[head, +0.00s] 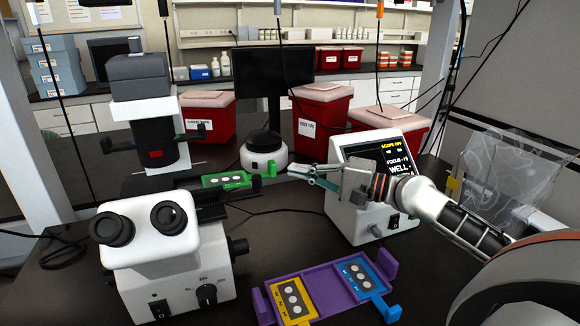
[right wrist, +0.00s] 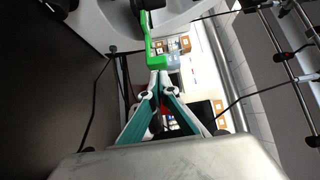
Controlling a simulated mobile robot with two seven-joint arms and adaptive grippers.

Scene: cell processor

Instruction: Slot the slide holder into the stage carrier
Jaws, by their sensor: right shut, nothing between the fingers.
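The green slide holder (head: 222,180), with pale round wells, lies at the microscope's dark stage carrier (head: 210,212). Its upright handle end points right, toward my right gripper. Whether it is fully seated I cannot tell. My right gripper (head: 287,173) is shut and empty, its fingertips just right of the handle. In the right wrist view the green handle (right wrist: 157,60) shows just beyond the closed fingertips (right wrist: 157,78); contact cannot be told. A yellow slide holder (head: 290,302) and a blue slide holder (head: 362,280) lie in a purple tray (head: 325,291). My left gripper is not in view.
The white microscope (head: 165,250) with its eyepieces stands at the left front. A white device with a screen (head: 385,160) stands behind my right arm. Red bins (head: 322,115) and a round white device (head: 264,155) stand behind. The dark table between microscope and tray is clear.

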